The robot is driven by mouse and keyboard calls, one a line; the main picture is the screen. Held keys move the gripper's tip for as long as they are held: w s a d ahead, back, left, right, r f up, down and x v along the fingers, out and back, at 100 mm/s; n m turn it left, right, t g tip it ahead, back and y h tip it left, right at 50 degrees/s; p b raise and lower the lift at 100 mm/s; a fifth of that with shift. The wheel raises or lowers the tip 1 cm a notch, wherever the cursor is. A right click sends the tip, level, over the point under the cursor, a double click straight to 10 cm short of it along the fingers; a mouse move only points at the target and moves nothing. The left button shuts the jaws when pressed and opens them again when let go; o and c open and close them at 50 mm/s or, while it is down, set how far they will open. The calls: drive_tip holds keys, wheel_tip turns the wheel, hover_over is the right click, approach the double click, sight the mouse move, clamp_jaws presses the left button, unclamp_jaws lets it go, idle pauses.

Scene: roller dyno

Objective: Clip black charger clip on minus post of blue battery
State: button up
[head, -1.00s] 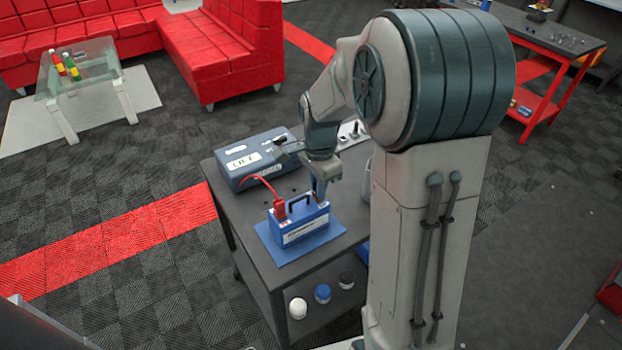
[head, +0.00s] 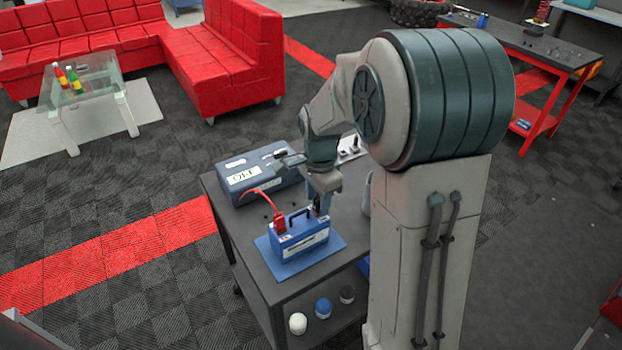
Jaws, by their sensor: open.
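The blue battery (head: 301,243) stands upright on a blue mat (head: 268,251) on the dark cart and has a black carry handle. A red clip (head: 280,223) with a red cable sits at its left post. My gripper (head: 322,196) points down just above the battery's right end, with open jaws. A small dark shape (head: 317,209), probably the black clip, is between or just below the fingers at the right post. Whether it touches the post or the fingers is too small to tell. The minus post itself is hidden.
The blue-grey charger box (head: 255,175) with a white label stands behind the battery on the cart (head: 237,236). White, blue and dark round objects sit on the lower shelf. A glass table (head: 85,82) and red sofa (head: 105,40) are far left; a red-framed workbench (head: 535,50) is far right.

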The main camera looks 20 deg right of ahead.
wheel_tip(320, 180, up, 14)
drive_tip(key=shift+a+f, duration=0.15)
drive_tip(key=shift+f, duration=0.1)
idle(0.5)
